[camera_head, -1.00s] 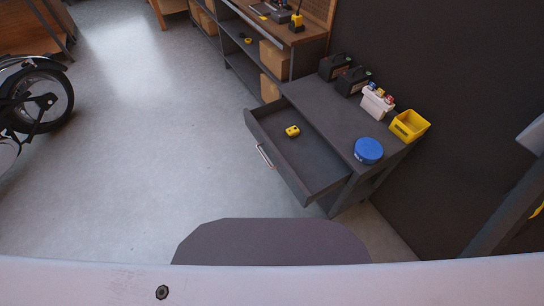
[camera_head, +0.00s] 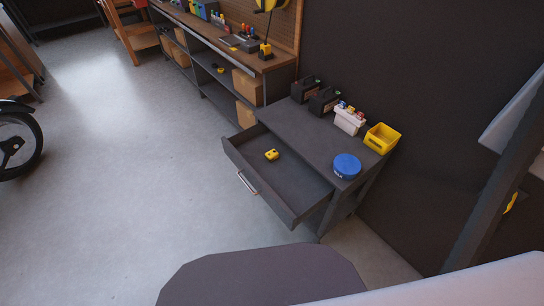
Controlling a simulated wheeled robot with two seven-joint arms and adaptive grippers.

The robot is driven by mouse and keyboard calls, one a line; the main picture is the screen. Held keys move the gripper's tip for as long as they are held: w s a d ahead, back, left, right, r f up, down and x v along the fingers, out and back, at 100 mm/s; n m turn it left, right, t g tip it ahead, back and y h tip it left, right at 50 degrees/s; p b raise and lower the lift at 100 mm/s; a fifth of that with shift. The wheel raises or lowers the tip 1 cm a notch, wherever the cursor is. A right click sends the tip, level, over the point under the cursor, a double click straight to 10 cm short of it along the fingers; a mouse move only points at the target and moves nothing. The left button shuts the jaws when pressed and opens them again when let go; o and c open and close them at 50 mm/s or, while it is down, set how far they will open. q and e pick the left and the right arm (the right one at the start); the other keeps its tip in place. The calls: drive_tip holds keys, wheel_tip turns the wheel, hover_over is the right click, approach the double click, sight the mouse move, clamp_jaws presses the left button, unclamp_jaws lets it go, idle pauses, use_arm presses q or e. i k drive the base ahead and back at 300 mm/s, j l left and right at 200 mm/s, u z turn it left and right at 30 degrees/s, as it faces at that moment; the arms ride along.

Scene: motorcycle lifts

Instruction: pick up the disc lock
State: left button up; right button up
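A small yellow thing with dark marks, which looks like the disc lock (camera_head: 271,154), lies in the open drawer (camera_head: 290,196) of a dark grey cabinet. It sits towards the back left of the drawer floor, with bare drawer around it. The drawer is pulled out and its handle (camera_head: 248,183) faces left.
On the cabinet top (camera_head: 300,131) stand a blue round tub (camera_head: 347,166), a yellow bin (camera_head: 382,138), a white carrier (camera_head: 349,119) and two dark batteries (camera_head: 323,101). A shelved workbench (camera_head: 215,45) stands beyond. The floor (camera_head: 140,150) left of the drawer is clear.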

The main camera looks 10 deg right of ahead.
sight(272, 155)
drive_tip(key=l+u, duration=0.25)
drive_tip(key=l, duration=0.3)
drive_tip(key=l+u, duration=0.25)
drive_tip(key=l, duration=0.25)
drive_tip(key=k+l+u, duration=0.1)
drive_tip(key=l+u, duration=0.15)
drive_tip(key=l, duration=0.3)
drive_tip(key=k+l+u, duration=0.2)
drive_tip(key=l, duration=0.3)
drive_tip(key=i, duration=0.05)
